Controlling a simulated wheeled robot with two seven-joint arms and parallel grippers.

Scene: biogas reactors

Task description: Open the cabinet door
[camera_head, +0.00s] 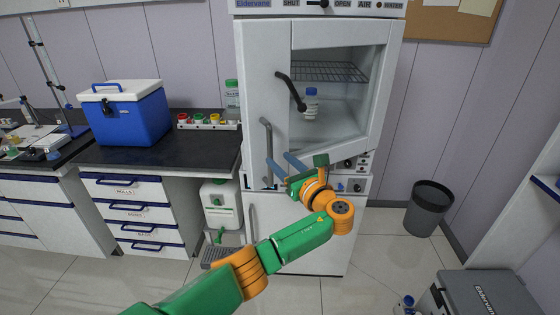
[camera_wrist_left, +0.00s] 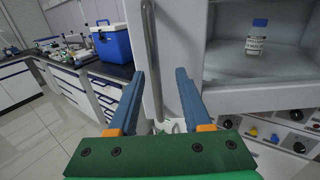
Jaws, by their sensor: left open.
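The white cabinet (camera_head: 268,60) stands in the middle of the head view, with a large clear window in its upper front. Its upper door looks shut. A grey vertical bar handle (camera_head: 266,140) is on the left part of the front; it also shows in the left wrist view (camera_wrist_left: 152,50). My left gripper (camera_head: 278,163) is open and empty, near the handle's lower end. In the wrist view the handle runs between the two blue fingers; I cannot tell whether they touch it. My right gripper is out of view.
A black angled lever (camera_head: 291,92) crosses the window. A blue-capped bottle (camera_head: 311,100) stands inside. A blue cooler box (camera_head: 127,113) is on the bench at left. A grey bin (camera_head: 429,208) and a grey case (camera_head: 489,300) stand at right.

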